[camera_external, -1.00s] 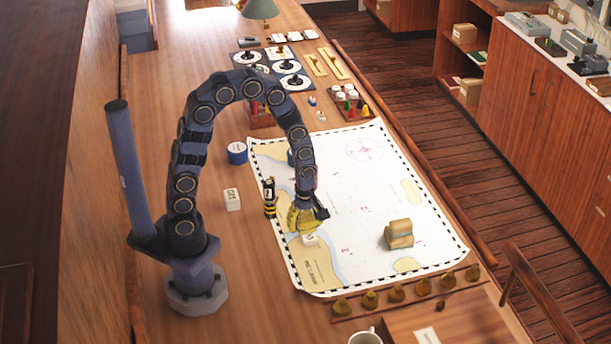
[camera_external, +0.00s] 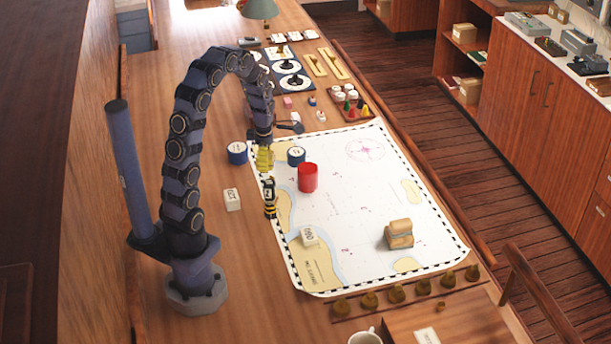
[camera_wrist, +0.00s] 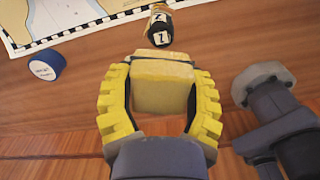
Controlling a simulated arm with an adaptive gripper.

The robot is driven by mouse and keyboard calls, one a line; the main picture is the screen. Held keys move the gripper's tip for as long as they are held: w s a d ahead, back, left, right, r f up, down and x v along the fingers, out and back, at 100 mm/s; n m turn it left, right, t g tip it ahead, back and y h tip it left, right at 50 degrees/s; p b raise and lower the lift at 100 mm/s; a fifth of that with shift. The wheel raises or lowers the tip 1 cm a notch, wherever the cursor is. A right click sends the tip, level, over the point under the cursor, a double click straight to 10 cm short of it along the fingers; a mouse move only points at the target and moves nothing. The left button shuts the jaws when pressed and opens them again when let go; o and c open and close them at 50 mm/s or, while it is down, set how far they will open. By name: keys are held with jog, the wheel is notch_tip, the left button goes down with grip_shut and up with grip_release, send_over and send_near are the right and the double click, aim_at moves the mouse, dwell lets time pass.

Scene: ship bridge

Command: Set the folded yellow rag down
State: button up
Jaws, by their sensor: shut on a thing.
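The folded yellow rag (camera_wrist: 162,85) is a pale yellow, thick square between the fingers in the wrist view. My gripper (camera_wrist: 161,95) has yellow ribbed fingers and is shut on the rag from both sides. In the external view my gripper (camera_external: 264,160) points down at the chart's back-left edge, between two blue cans. The rag is hard to tell from the yellow fingers there. I cannot tell whether it touches the surface below.
Blue cans (camera_external: 237,153) and (camera_external: 296,156) flank my gripper. A black-and-yellow bottle (camera_external: 270,198) stands just in front. A red cylinder (camera_external: 308,177), a white block (camera_external: 308,237) and a tan bundle (camera_external: 399,234) are on the chart (camera_external: 360,205). Another white block (camera_external: 232,199) is left of it.

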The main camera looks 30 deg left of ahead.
jog(key=a+n, duration=0.4)
jog(key=a, duration=0.4)
jog(key=w+f, duration=0.4)
jog(key=w+a+f, duration=0.1)
jog(key=w+f, duration=0.4)
jog(key=w+a+f, duration=0.1)
jog(key=w+f, duration=0.3)
jog(key=f, duration=0.1)
jog(key=shift+w+a+f, duration=0.1)
jog(key=shift+w+a, duration=0.1)
jog(key=shift+w, duration=0.1)
jog(key=shift+w+a+f, duration=0.1)
jog(key=shift+w+f, duration=0.4)
jog(key=shift+s+f, duration=0.1)
jog(key=shift+f, duration=1.35)
jog(key=o, duration=1.1)
jog(key=shift+f, duration=0.1)
jog(key=shift+o, duration=0.2)
